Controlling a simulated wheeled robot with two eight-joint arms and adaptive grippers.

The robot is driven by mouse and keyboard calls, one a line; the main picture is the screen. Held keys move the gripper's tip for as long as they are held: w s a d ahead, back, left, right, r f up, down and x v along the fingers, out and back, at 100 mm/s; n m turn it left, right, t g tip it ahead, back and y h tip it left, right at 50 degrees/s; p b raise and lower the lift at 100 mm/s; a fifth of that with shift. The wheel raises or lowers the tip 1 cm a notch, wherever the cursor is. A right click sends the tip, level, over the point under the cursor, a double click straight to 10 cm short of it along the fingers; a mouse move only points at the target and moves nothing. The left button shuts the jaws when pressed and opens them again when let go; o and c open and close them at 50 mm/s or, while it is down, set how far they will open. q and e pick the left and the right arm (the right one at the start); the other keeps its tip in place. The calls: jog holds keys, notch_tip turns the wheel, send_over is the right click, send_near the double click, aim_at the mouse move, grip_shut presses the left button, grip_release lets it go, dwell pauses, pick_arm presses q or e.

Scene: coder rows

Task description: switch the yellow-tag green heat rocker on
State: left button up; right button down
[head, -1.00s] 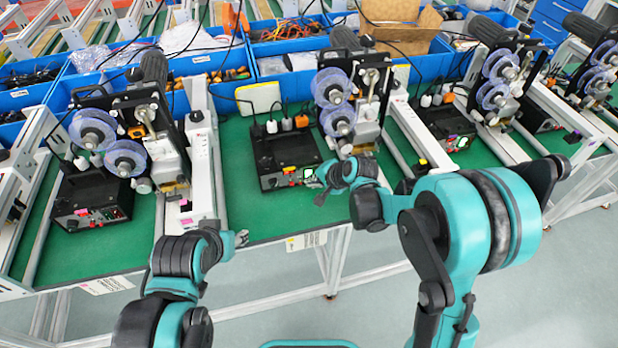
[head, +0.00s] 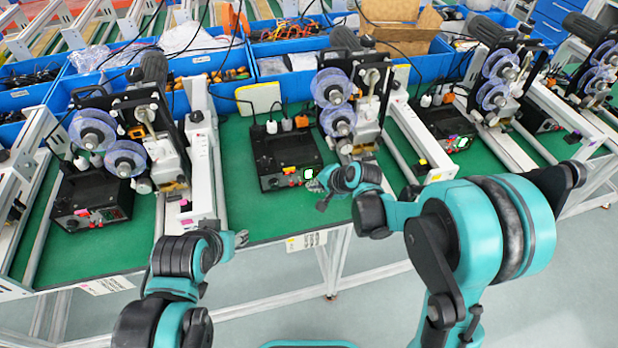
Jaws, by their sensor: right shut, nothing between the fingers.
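My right gripper (head: 316,187) is shut and empty, just below and to the right of the rocker, with a small apparent gap. Whether it touches the panel is hard to tell. My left gripper (head: 242,238) is near the bench's front edge, away from the box; its finger opening is too small to judge.
Blue bins line the back. Bare green bench lies before the middle box.

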jog(key=shift+s+d+r, duration=0.15)
jog(key=shift+s+d, duration=0.05)
jog(key=shift+s, duration=0.55)
jog(key=shift+s+d+r, duration=0.1)
jog(key=shift+s+d, duration=0.1)
jog(key=shift+s, duration=0.6)
jog(key=shift+s+d+r, duration=0.15)
jog(key=shift+s+d, duration=0.05)
jog(key=shift+s, duration=0.55)
